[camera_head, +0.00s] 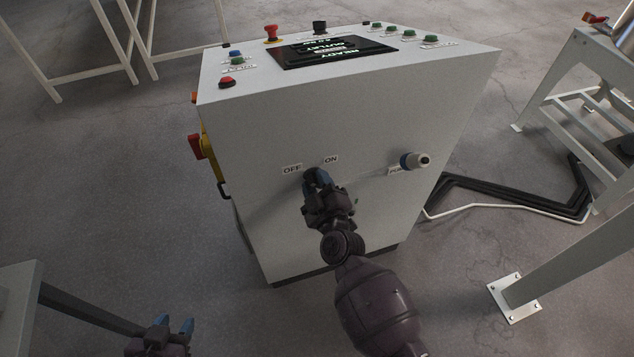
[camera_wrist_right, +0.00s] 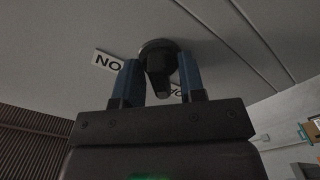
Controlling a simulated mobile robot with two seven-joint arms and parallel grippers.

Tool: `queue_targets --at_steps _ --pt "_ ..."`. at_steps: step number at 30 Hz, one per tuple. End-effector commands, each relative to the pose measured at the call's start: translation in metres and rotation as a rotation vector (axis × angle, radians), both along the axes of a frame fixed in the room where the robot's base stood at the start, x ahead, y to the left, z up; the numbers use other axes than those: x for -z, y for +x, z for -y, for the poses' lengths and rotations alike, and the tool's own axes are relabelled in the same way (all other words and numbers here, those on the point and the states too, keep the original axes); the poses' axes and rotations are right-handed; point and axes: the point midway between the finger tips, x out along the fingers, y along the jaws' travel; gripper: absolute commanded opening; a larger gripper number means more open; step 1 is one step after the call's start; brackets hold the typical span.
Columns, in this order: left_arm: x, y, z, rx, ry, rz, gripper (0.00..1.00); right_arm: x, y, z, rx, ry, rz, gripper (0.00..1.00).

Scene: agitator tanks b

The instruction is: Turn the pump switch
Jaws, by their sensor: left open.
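The pump switch, a dark rotary knob between OFF and ON labels on the front of a white control cabinet (camera_head: 290,130), is mostly hidden in the head view. In the right wrist view the black knob (camera_wrist_right: 158,68) shows between the two blue fingers of my right gripper (camera_wrist_right: 158,85). A narrow gap appears on each side of the knob's handle. In the head view my right gripper (camera_head: 316,182) reaches up to the cabinet front, just below the labels. My left gripper (camera_head: 172,335) is open and empty at the bottom left, far from the switch.
The slanted top bears a screen (camera_head: 330,50), a red emergency button (camera_head: 272,33) and several buttons.

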Motion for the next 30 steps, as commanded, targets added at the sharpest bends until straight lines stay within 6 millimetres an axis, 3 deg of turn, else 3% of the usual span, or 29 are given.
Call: queue_targets --at_steps 11,30 --pt "-0.004 0.001 0.003 -0.009 -0.009 0.006 0.43 -0.001 0.0 0.0 0.0 0.082 -0.025 0.13" --pt "-0.012 0.004 0.002 -0.002 -0.005 0.019 0.43 0.0 0.0 0.0 0.0 0.616 -0.2 0.13"
